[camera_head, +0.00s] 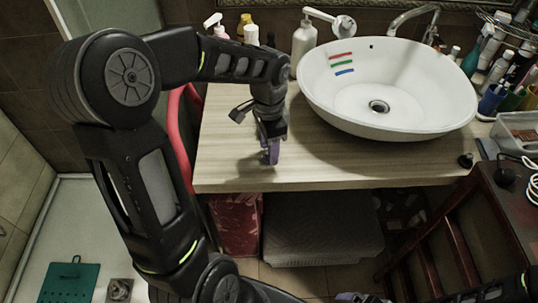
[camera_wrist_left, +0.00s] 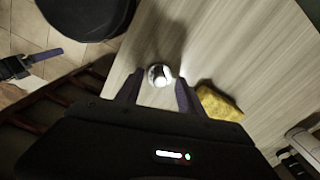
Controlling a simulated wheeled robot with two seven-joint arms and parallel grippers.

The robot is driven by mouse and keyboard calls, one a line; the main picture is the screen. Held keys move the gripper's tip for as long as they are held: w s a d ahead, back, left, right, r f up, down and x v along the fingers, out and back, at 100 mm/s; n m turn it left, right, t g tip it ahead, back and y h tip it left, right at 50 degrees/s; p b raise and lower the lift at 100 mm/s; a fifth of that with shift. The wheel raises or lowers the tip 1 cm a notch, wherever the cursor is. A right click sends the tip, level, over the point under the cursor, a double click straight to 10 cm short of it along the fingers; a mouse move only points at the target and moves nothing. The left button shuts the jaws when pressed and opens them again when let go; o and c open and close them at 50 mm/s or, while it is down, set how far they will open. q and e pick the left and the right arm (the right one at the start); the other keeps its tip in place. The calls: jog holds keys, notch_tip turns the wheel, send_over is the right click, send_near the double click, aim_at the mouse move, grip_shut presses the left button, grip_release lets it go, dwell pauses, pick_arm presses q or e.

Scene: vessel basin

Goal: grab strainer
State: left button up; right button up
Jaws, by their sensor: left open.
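A small round shiny metal piece, which looks like the strainer (camera_wrist_left: 159,75), lies on the wooden countertop (camera_wrist_left: 215,45) near its edge in the left wrist view. My left gripper (camera_wrist_left: 157,92) is open, with one finger to each side of the piece in that view. I cannot tell whether the fingers touch it. In the head view my left gripper (camera_head: 270,156) points down over the front part of the countertop, and I cannot make out the strainer there. Part of my right gripper (camera_head: 362,297) shows at the bottom edge of the head view; its jaws are unclear.
A white vessel basin (camera_head: 400,105) with a drain and coloured stripes stands behind and right of my left gripper. A yellow sponge (camera_wrist_left: 218,103) lies beside the right finger in the wrist view. Bottles and cups crowd the right end. A dark red stool (camera_head: 450,230) stands front right.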

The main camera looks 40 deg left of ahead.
pick_arm(q)
jog(key=shift+c, duration=0.3)
grip_shut()
dwell(0.3)
